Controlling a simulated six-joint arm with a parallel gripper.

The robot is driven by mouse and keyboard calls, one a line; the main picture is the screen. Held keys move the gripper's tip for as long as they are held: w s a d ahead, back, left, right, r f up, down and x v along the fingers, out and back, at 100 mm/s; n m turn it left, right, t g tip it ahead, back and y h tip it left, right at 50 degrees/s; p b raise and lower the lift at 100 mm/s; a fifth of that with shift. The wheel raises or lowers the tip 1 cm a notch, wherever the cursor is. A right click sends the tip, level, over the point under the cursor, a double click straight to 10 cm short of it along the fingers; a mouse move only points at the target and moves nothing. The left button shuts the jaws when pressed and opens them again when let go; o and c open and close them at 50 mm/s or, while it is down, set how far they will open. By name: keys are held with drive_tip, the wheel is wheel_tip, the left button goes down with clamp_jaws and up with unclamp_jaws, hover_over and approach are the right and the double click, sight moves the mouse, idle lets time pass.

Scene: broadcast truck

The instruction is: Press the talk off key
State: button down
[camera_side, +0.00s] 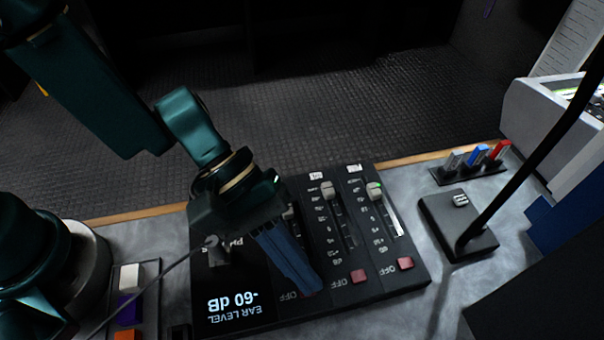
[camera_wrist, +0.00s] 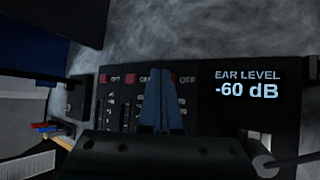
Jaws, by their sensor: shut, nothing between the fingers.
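A black fader panel (camera_side: 215,285) lies on the grey desk, with a red OFF key at the near end of each fader strip. The right OFF key (camera_side: 405,263) and the middle OFF key (camera_side: 358,276) are clear in the side view. The left one is hidden there behind my gripper (camera_side: 312,287), but part of a red key (camera_wrist: 173,76) shows beside the fingertips in the wrist view. My gripper (camera_wrist: 163,70) is shut and empty, fingers pointing down over the left strip. Contact with the panel cannot be told. The strip names are too small to read.
The panel's display (camera_side: 235,303) reads EAR LEVEL -60 dB. Fader caps (camera_side: 328,190) stand up from the panel. To its right are a black stand base with a slanting rod (camera_side: 458,225) and coloured upright pieces (camera_side: 476,155). Coloured buttons (camera_side: 130,308) lie left.

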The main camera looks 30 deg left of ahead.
idle(0.3)
drive_tip(key=shift+r, duration=0.85)
wheel_tip(320, 180, up, 6)
idle(0.5)
drive_tip(key=shift+s, duration=0.1)
drive_tip(key=a+r+m+t+y, duration=0.2)
drive_tip(key=a+m+t+y, duration=0.1)
drive_tip(key=a, duration=0.9)
drive_tip(key=s+a+r+m+t+y, duration=0.1)
drive_tip(key=a+m+t+y, duration=0.3)
drive_tip(key=a, duration=0.9)
drive_tip(key=shift+s+a+r+y, duration=0.15)
drive_tip(key=shift+a+r+y, duration=0.1)
drive_tip(key=shift+r+y, duration=0.6)
